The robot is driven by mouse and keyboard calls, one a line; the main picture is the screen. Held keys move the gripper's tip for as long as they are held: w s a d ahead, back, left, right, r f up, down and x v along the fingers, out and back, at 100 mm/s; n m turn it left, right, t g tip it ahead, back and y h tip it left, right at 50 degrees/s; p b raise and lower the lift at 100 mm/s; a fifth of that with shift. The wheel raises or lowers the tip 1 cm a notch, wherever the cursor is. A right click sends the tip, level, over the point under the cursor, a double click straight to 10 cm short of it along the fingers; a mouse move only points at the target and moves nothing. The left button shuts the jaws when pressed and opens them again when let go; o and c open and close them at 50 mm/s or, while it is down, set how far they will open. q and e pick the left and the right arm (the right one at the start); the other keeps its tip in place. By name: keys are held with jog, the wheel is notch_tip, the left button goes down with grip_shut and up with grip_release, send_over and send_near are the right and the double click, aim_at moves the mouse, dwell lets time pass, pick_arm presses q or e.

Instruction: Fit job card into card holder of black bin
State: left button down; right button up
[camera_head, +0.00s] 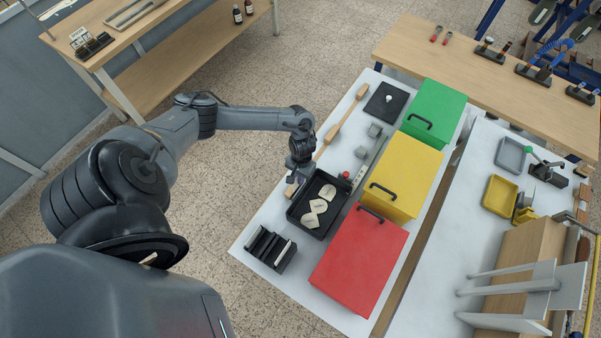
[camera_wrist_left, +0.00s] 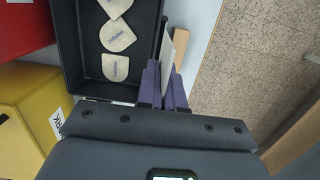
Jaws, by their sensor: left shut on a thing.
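The black bin (camera_head: 320,228) stands on the white table and holds several cream printed patches (camera_head: 318,206). It also shows in the left wrist view (camera_wrist_left: 88,88). My left gripper (camera_head: 296,178) is at the bin's far left corner. In the wrist view its purple fingers (camera_wrist_left: 166,85) are shut on a thin whitish card (camera_wrist_left: 179,48), seen nearly edge-on, just outside the bin's side wall. A dark upright piece (camera_wrist_left: 164,50) between card and bin looks like the card holder. I cannot tell whether the card is inside it. My right gripper is not in view.
Red (camera_head: 358,262), yellow (camera_head: 405,178) and green (camera_head: 434,112) boxes stand right of the bin. A black slotted rack (camera_head: 270,248) stands in front. A wooden bar (camera_head: 340,122) lies along the table's left edge. A red-knobbed tool (camera_head: 346,176) is close to the bin.

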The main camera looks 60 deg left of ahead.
pick_arm(q)
jog(key=shift+r+p, duration=0.15)
jog(key=shift+p, duration=0.4)
jog(key=shift+d+f+b, duration=0.1)
jog(key=shift+f+b, duration=1.85)
jog(key=shift+f, duration=1.1)
jog(key=shift+p, duration=0.3)
jog(key=shift+p, duration=0.4)
jog(key=shift+p, duration=0.35)
jog(key=shift+f+b, duration=0.6)
jog(key=shift+f, duration=0.3)
